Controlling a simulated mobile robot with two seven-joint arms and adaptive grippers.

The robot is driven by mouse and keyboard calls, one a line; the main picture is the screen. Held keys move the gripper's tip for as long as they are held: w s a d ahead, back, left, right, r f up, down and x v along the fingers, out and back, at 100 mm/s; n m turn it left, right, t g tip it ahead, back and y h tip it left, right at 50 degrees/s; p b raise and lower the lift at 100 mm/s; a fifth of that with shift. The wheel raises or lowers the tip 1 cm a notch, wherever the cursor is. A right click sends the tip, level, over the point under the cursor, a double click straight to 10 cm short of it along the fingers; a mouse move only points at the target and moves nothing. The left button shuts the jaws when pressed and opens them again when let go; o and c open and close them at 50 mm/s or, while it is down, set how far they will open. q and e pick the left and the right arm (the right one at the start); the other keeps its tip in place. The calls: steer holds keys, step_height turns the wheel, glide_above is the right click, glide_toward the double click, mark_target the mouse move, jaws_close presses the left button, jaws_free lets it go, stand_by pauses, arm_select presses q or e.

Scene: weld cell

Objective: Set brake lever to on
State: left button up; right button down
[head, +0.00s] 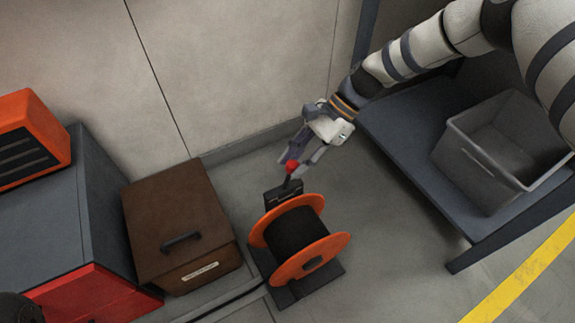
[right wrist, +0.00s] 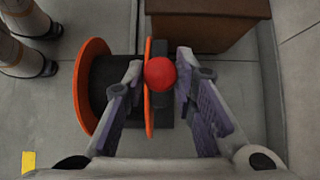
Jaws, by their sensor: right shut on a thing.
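The brake lever is a short dark stem with a red ball knob (head: 292,167), standing on a dark bracket (head: 284,194) at the back of a cable reel (head: 318,252). The stem looks close to upright in the head view. My right gripper (head: 301,160) comes from the upper right and is shut on the lever's knob. In the right wrist view the red knob (right wrist: 160,74) sits between the two purple-padded fingers, and the stem below it is hidden. The reel has orange flanges and black cable. No on or off marking is readable. My left gripper is not in view.
A brown box with a handle (head: 172,215) stands left of the reel. A dark cabinet (head: 45,215) with an orange unit (head: 28,135) is farther left. A shelf (head: 400,150) with a grey bin (head: 480,170) is at the right. The wall is close behind the lever.

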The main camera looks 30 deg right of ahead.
steer(key=shift+d+f, duration=0.15)
steer(key=shift+d, duration=0.1)
steer(key=shift+w+d+f+b, duration=0.1)
steer(key=shift+d+f+b, duration=0.05)
steer(key=shift+d+b, duration=0.25)
steer(key=shift+d, duration=0.2)
steer(key=c, duration=1.3)
jaws_free()
steer(key=shift+a, duration=0.1)
steer(key=v, duration=1.2)
